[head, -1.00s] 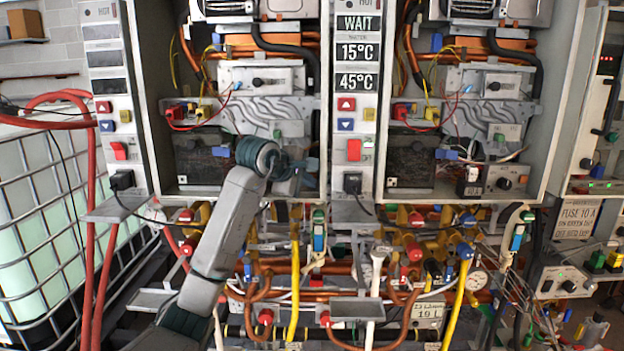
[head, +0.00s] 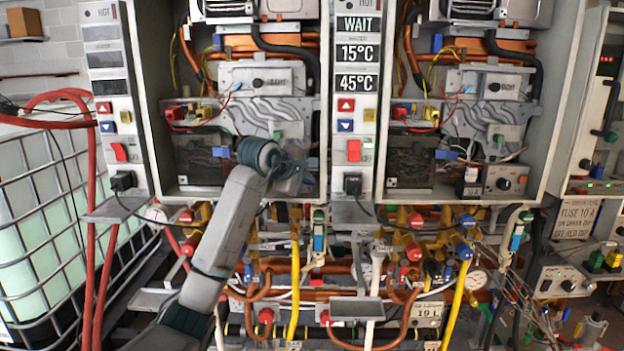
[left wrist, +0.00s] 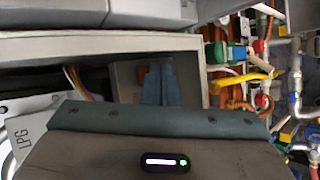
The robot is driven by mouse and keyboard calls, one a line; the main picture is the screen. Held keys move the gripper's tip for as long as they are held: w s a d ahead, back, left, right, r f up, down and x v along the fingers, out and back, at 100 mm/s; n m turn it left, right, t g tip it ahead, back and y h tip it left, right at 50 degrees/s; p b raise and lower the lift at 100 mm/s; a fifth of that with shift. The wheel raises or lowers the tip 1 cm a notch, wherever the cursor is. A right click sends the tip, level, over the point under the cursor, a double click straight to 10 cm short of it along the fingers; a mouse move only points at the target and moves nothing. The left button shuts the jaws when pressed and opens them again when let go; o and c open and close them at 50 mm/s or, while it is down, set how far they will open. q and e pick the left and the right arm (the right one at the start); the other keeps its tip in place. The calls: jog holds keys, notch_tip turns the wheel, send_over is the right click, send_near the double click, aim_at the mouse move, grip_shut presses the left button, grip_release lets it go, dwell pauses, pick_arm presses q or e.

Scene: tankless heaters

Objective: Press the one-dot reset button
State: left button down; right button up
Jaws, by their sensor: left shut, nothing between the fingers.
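My left arm comes up from the bottom in the head view, and its gripper (head: 304,168) is at the lower right inside the left open heater cabinet (head: 146,110). The gripper's fingers are shut with nothing between them. In the left wrist view the shut blue-grey fingers (left wrist: 160,86) point into the cabinet, close to a light grey panel. A one-dot reset button cannot be made out; the wrist and fingers cover part of the cabinet's lower right. A small green button (head: 278,131) shows above the wrist. My right gripper is not in view.
A control strip with WAIT, 15°C and 45°C displays (head: 357,52) and a red switch (head: 354,150) stands just right of the gripper. A second open heater (head: 470,190) is farther right. Pipes and valves (head: 300,270) crowd below. A caged tank (head: 40,200) stands left.

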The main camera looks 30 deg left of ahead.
pick_arm(q)
jog(key=shift+w+a, duration=0.2)
jog(key=shift+w, duration=0.1)
dwell(0.4)
jog(key=shift+s, duration=0.1)
jog(key=shift+s+d, duration=0.45)
jog(key=shift+s, duration=0.25)
jog(key=s+d, duration=0.1)
jog(key=s, duration=0.1)
jog(key=s+d, duration=0.1)
jog(key=s, duration=0.1)
jog(key=shift+s+d, duration=0.1)
jog(key=shift+d, duration=0.2)
dwell(1.0)
